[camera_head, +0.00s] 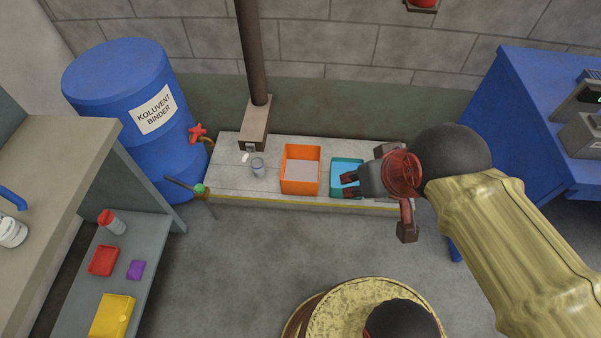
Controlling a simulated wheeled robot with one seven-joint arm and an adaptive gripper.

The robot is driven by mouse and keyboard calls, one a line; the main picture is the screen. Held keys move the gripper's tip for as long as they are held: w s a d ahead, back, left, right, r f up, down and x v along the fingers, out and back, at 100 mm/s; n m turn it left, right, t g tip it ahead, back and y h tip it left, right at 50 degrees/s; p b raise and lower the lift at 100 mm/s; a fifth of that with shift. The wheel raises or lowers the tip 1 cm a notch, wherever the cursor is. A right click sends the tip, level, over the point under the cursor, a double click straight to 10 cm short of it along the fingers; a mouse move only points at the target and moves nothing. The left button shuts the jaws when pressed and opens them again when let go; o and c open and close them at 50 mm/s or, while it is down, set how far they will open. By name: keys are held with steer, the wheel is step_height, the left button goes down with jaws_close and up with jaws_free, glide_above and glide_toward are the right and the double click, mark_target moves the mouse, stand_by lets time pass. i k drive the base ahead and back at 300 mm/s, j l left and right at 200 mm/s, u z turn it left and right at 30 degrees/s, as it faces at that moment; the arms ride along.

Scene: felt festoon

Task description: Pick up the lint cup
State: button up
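A small grey, see-through cup (258,167), which looks like the lint cup, stands upright on the low pale ledge (232,185) by the back wall. It is left of an orange bin. My gripper (347,186) is over the teal tray at the ledge's right part, well to the right of the cup, with the orange bin between them. Its two dark fingers point left and look apart, with nothing seen between them. My arm hides part of the ledge's right end.
The orange bin (301,188) and teal tray (337,165) stand on the ledge. A brown post (254,60) rises behind the cup, with a small white piece (244,157) near its foot. A green-collared rod (201,191) juts at the ledge's left end, near a blue barrel (120,100).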

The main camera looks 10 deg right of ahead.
mark_target(257, 163)
steer(key=i+j, duration=0.2)
steer(key=j, duration=0.15)
steer(key=i+j, duration=0.2)
steer(key=j, duration=0.2)
steer(key=i+j, duration=0.2)
steer(key=j, duration=0.15)
steer(key=i+j, duration=0.15)
steer(key=j, duration=0.25)
steer(key=i+j, duration=0.2)
steer(key=j, duration=0.15)
